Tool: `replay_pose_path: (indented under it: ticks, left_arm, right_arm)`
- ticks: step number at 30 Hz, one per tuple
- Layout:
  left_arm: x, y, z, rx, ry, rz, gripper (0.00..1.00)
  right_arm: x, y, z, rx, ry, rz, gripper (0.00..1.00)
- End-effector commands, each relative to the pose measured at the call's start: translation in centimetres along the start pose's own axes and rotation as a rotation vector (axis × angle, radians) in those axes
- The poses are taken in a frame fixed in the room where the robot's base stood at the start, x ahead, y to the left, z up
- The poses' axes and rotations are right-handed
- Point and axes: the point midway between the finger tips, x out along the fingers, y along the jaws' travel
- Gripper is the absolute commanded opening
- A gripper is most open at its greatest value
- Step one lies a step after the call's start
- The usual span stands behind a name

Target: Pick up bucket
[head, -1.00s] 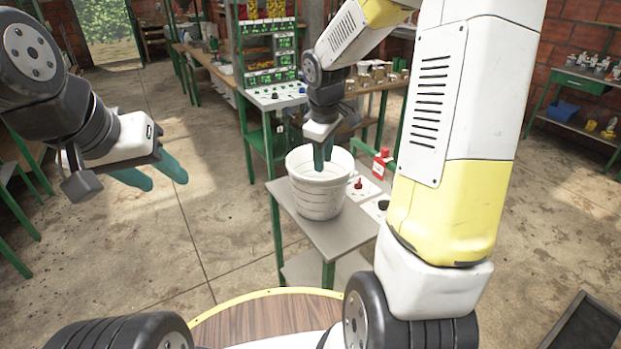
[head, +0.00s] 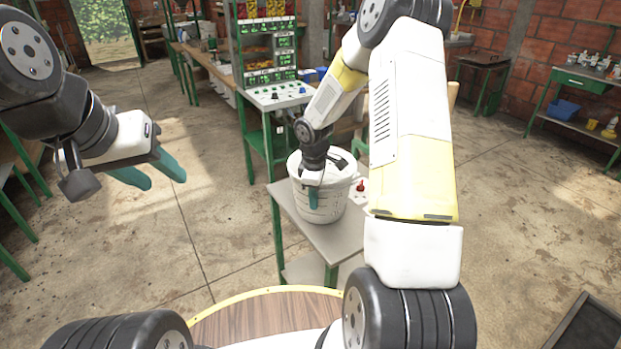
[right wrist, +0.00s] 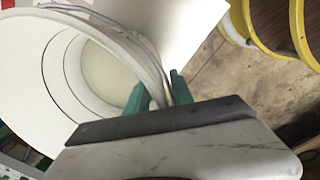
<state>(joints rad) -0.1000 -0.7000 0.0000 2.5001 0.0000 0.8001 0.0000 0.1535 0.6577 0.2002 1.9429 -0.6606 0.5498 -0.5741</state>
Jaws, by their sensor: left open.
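The white bucket (head: 328,208) stands upright on a small grey table, in the middle of the head view. My right gripper (head: 311,192) is at its near left wall, with a green finger showing outside. In the right wrist view, the green fingers (right wrist: 160,95) lie on either side of the bucket wall and rim (right wrist: 125,42), one inside and one outside. Whether they press on the wall is not clear. The bucket looks empty inside. My left gripper (head: 158,176) is open and empty, in the air at the left.
The grey table (head: 325,238) has a red-topped item (head: 361,187) beside the bucket. A machine with a control panel (head: 278,95) stands behind. A green workbench (head: 585,82) is at the far right. The concrete floor at left is clear.

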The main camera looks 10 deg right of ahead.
Motion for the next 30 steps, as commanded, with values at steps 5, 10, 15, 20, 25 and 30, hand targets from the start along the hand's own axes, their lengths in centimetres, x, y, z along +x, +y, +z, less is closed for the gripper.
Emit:
replay_pose_path:
  ticks: [5, 10, 15, 20, 25, 30]
  left_arm:
    - [0.0, 0.0, 0.0, 0.0, 0.0, 0.0, 0.45]
    - [0.0, 0.0, 0.0, 0.0, 0.0, 0.0, 0.45]
    - [0.0, 0.0, 0.0, 0.0, 0.0, 0.0, 0.45]
    - [0.0, 0.0, 0.0, 0.0, 0.0, 0.0, 0.45]
    - [0.0, 0.0, 0.0, 0.0, 0.0, 0.0, 0.45]
    - [0.0, 0.0, 0.0, 0.0, 0.0, 0.0, 0.45]
  right_arm:
    - [0.8, 0.0, -0.04, 0.001, 0.001, 0.001, 0.28]
    - [0.77, 0.01, -0.03, 0.001, 0.001, 0.001, 0.24]
    - [0.76, 0.01, -0.02, 0.001, 0.001, 0.0, 0.0]
    - [0.75, 0.01, -0.02, 0.001, 0.0, 0.0, 0.0]
    - [0.74, 0.01, -0.01, 0.001, 0.0, 0.0, 0.0]
    - [0.74, 0.01, -0.01, 0.001, 0.0, 0.0, 0.0]
